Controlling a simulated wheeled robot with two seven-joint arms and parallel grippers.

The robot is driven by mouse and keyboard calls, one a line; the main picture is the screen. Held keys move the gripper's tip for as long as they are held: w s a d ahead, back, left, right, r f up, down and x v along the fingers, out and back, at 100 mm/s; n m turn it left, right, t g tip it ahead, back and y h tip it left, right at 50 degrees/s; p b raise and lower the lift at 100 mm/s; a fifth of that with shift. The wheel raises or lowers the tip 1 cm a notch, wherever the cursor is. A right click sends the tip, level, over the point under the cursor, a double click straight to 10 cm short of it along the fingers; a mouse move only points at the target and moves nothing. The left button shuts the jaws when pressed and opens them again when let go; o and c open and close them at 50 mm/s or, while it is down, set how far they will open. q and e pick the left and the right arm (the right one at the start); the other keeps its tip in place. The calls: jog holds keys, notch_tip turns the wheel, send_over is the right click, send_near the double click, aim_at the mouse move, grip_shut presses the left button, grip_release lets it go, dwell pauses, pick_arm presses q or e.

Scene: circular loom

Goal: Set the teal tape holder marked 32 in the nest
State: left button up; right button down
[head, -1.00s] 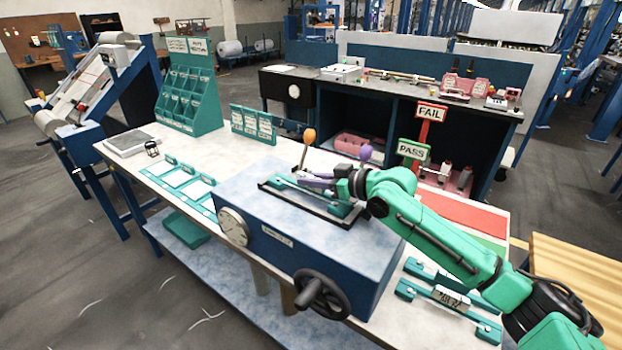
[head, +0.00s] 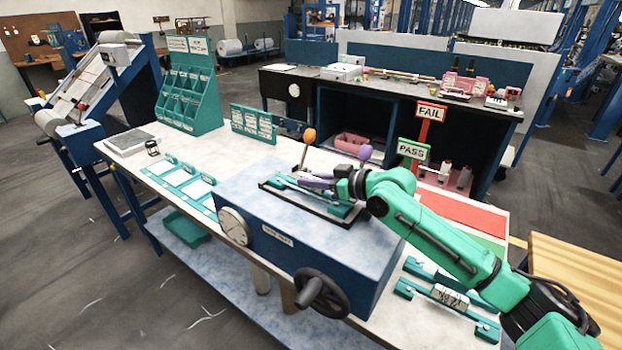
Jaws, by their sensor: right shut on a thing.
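A teal tape holder (head: 338,211) lies in the black-edged nest (head: 312,216) on top of the blue machine box. Its ends show; the middle is partly covered by my gripper. The marking 32 is too small to read here. My right gripper (head: 312,183) comes in from the right, low over the nest, and is shut on the teal tape holder. Whether the holder is fully seated in the nest I cannot tell. My left gripper is not in view.
Levers with an orange knob (head: 309,135) and a purple knob (head: 365,152) stand near the gripper. A black handwheel (head: 322,293) is on the box front. More teal holders (head: 450,297) lie at the right. PASS (head: 412,150) and FAIL (head: 431,112) signs stand behind.

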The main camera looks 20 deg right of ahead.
jog(key=shift+s+f, duration=0.1)
jog(key=shift+f, duration=0.35)
jog(key=c, duration=0.7)
grip_release()
jog(key=shift+a, duration=0.1)
jog(key=shift+c, duration=0.2)
jog(key=shift+f, duration=0.1)
jog(key=shift+s, duration=0.1)
jog(key=shift+s+d+b, duration=0.15)
jog(key=shift+d+b, duration=0.15)
jog(key=shift+b, duration=0.1)
jog(key=b+v, duration=0.4)
jog(key=v, duration=0.5)
jog(key=shift+d, duration=0.2)
jog(key=b+v, duration=0.4)
jog(key=b, duration=0.3)
jog(key=shift+r+b, duration=0.2)
jog(key=shift+b, duration=0.2)
jog(key=shift+s+r, duration=0.2)
jog(key=shift+r, duration=0.1)
jog(key=shift+s+r, duration=0.1)
jog(key=shift+r, duration=0.2)
